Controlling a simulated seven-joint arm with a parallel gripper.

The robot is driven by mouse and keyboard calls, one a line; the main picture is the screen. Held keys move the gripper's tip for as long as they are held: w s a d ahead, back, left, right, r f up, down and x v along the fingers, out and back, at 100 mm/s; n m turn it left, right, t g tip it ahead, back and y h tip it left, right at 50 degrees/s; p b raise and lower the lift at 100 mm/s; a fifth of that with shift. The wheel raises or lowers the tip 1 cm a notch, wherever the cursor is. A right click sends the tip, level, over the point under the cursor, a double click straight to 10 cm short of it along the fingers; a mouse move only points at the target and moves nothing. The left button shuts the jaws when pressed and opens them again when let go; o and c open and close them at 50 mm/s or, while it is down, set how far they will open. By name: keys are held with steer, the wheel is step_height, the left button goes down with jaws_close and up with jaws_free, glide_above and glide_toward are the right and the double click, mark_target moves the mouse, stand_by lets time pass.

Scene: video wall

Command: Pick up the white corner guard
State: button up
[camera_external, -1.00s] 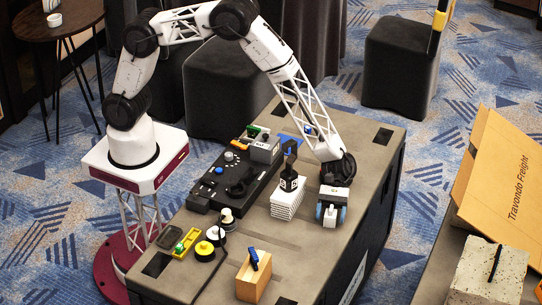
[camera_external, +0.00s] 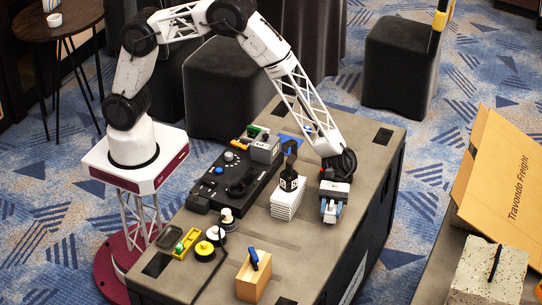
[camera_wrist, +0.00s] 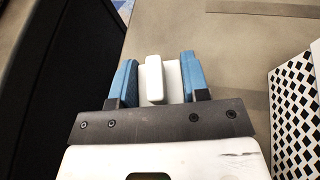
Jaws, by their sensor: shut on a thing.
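The white corner guard (camera_wrist: 154,80) sits between the two blue fingers of my gripper (camera_wrist: 156,84) in the wrist view. The fingers are shut on it from both sides. In the external view my gripper (camera_external: 331,209) is low over the right part of the grey case top, just right of the white stack. The guard is small there and mostly hidden by the gripper. I cannot tell whether it still touches the case top.
A white stack (camera_external: 287,197) with a black bottle (camera_external: 289,180) on it stands close left of my gripper. A black control panel (camera_external: 233,180) lies further left. A wooden block (camera_external: 252,280) stands at the front. The case top's (camera_external: 362,160) right edge is near.

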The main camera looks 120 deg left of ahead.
mark_target(332, 204)
step_height(332, 204, up, 8)
stand_by(0.5)
stand_by(0.5)
